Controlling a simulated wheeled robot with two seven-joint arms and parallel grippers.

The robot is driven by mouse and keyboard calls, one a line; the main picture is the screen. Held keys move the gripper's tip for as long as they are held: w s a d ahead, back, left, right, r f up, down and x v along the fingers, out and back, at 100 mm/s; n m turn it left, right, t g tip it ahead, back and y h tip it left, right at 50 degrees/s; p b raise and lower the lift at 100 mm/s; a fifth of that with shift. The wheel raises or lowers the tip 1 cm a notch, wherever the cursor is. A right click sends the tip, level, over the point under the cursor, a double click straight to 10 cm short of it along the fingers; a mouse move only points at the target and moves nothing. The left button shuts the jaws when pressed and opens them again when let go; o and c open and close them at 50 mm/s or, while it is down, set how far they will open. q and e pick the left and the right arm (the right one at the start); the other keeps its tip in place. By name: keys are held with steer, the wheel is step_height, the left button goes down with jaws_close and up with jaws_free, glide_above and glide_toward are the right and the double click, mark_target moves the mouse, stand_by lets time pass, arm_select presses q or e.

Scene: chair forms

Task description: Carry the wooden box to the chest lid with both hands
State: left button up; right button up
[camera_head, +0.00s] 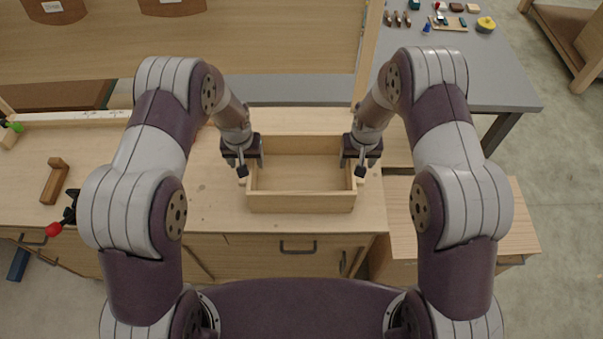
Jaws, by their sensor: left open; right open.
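The wooden box (301,203) is an open, shallow, light-wood tray standing upright on the workbench in front of me. It looks empty. My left gripper (242,168) is open at the box's left wall, with its fingers near the rim. My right gripper (360,168) is open at the box's right wall, also near the rim. I cannot tell whether the fingers touch the walls. The chest (460,218), with a flat wooden top, stands at the right of the bench, lower than the bench top and partly hidden by my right arm.
The workbench (215,205) has a wooden block (54,181) and a red-tipped tool (62,222) at its left. A grey table (490,75) with small items stands behind at the right. A wooden panel (280,40) spans the back.

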arm_select(q)
steer(key=shift+w+f, duration=0.1)
steer(key=shift+f, duration=0.5)
arm_select(e)
steer(key=shift+w+f, duration=0.15)
steer(key=shift+f, duration=0.45)
arm_select(q)
jaws_close()
arm_select(e)
jaws_close()
arm_select(q)
steer(key=shift+r, duration=0.15)
arm_select(e)
steer(key=shift+r, duration=0.15)
